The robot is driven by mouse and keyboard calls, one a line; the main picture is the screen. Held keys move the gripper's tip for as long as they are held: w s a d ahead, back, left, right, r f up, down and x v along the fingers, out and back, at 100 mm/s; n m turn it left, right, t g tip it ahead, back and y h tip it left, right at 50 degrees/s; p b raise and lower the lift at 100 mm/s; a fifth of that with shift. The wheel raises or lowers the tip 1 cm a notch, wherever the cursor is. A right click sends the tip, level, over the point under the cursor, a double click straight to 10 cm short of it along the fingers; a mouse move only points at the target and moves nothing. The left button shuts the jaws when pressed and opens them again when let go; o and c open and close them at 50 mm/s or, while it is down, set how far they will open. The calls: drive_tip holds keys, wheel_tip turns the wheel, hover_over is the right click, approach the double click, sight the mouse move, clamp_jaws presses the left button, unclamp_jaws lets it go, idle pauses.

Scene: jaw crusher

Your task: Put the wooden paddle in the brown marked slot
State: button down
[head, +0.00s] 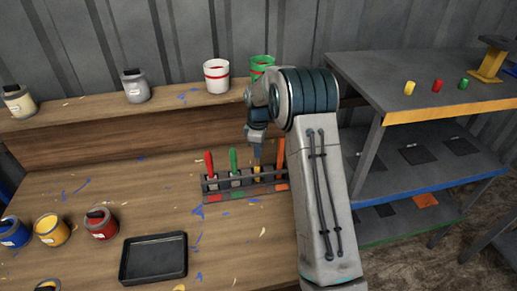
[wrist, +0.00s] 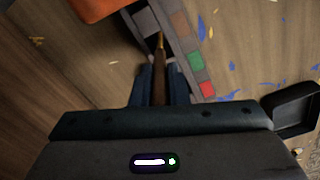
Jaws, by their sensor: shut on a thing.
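The wooden paddle (wrist: 159,72) is between my gripper's fingers (wrist: 160,88) in the wrist view, a brown handle with a lighter far end. My gripper (head: 256,148) is shut on it above the dark slotted rack (head: 222,180) in the head view. The paddle's lower part (head: 257,167) is down at the rack between the green and orange tools. I cannot tell whether its end is inside the slot. The rack's brown mark (wrist: 187,43) shows in the wrist view beside the green mark (wrist: 196,62) and red mark (wrist: 207,89).
Red (head: 209,162), green (head: 234,160) and orange (head: 281,153) tools stand in the rack. A black tray (head: 153,281) and several paint cans (head: 50,229) are on the bench. More cans stand on the back ledge. A shelf unit (head: 405,117) is at right.

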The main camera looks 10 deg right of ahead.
drive_tip(key=c, duration=1.4)
unclamp_jaws()
drive_tip(key=shift+f, duration=0.1)
wheel_tip(320, 180, up, 12)
drive_tip(key=shift+r+b, duration=0.1)
drive_tip(key=shift+b, duration=0.7)
drive_tip(key=s+r+m+t, duration=0.1)
drive_tip(key=s+r+m, duration=0.35)
drive_tip(key=s, duration=0.85)
drive_tip(key=s+r+m+t, duration=0.25)
drive_tip(key=s+m, duration=0.25)
drive_tip(key=s, duration=0.8)
drive_tip(key=s+f+m, duration=0.3)
drive_tip(key=s+m, duration=0.1)
drive_tip(key=s, duration=0.6)
drive_tip(key=shift+f, duration=0.2)
